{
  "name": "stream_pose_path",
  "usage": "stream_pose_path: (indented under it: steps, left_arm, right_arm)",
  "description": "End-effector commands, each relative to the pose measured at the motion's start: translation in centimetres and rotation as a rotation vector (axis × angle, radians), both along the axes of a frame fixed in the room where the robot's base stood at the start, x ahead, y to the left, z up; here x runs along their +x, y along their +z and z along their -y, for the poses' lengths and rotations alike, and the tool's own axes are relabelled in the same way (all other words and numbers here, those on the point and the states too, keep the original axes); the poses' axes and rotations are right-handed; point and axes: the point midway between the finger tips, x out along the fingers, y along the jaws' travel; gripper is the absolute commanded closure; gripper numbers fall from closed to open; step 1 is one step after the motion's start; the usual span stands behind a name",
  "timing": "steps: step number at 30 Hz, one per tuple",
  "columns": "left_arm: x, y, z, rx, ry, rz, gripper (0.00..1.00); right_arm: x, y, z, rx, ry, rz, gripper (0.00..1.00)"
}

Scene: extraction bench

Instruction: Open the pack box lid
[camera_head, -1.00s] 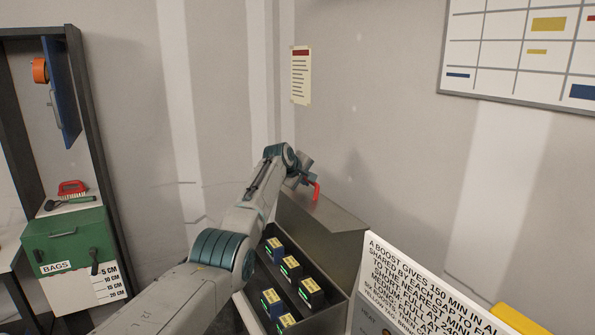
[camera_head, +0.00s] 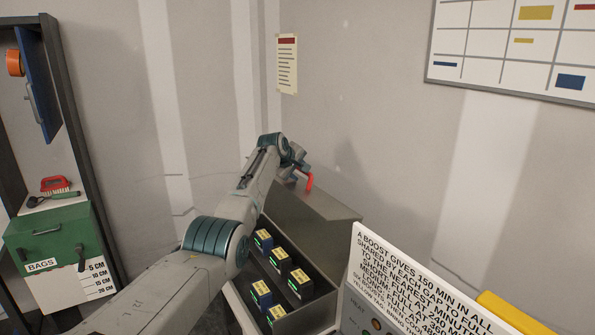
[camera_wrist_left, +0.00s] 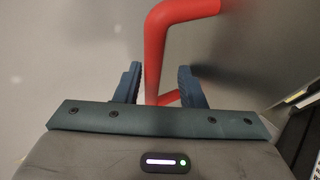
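The pack box (camera_head: 310,315) is a grey metal box, with several dark blue and black packs with yellow tops showing inside. Its grey lid (camera_head: 325,205) stands raised on the far side, with a red handle (camera_head: 309,182) near its upper left end. My left gripper (camera_head: 297,172) is at that handle. In the left wrist view the blue fingers (camera_wrist_left: 161,85) stand on either side of the red handle (camera_wrist_left: 155,60), with narrow gaps showing. The lid's hinge is not visible. My right gripper is not in view.
A white instruction sign (camera_head: 410,290) stands right of the box, with a yellow object (camera_head: 510,312) behind it. Walls close in behind the lid.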

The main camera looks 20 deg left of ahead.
Motion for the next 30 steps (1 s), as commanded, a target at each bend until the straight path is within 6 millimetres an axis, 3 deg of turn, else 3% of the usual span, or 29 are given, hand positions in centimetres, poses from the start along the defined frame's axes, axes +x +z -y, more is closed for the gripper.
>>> stream_pose_path:
  steps: [11,30]
  left_arm:
    - [-1.2,0.9,-0.3,0.001,0.0,0.006,0.64]
    - [-7.7,6.6,-1.0,0.001,0.0,0.001,0.64]
  right_arm:
    - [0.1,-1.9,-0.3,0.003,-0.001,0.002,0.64]
    - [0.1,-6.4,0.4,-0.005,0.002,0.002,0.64]
